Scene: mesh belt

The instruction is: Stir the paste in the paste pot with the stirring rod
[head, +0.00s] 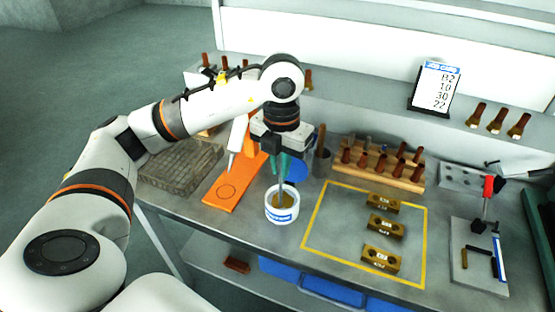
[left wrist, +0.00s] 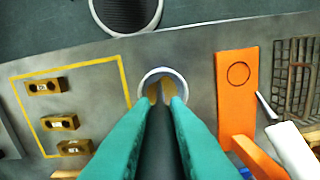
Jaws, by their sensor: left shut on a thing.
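The paste pot (head: 282,213) is a small white cup with a blue label, standing upright on the grey bench. Brown paste (head: 281,200) shows inside it. In the left wrist view the pot (left wrist: 184,80) is a white rim beyond the fingertips. My left gripper (head: 285,172), with teal fingers, points down above the pot and is shut on the grey stirring rod (head: 282,189). The rod's lower end reaches into the pot at the paste; its tip is hidden. In the left wrist view the fingers (left wrist: 163,98) cover part of the pot. My right gripper is out of view.
An orange stand (head: 222,192) and a mesh belt piece (head: 180,168) lie left of the pot. A yellow outline (head: 314,225) with brass blocks (head: 382,256) lies right. A dark cylinder (head: 322,165) and a wooden rack (head: 375,172) stand behind. The bench front edge is close.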

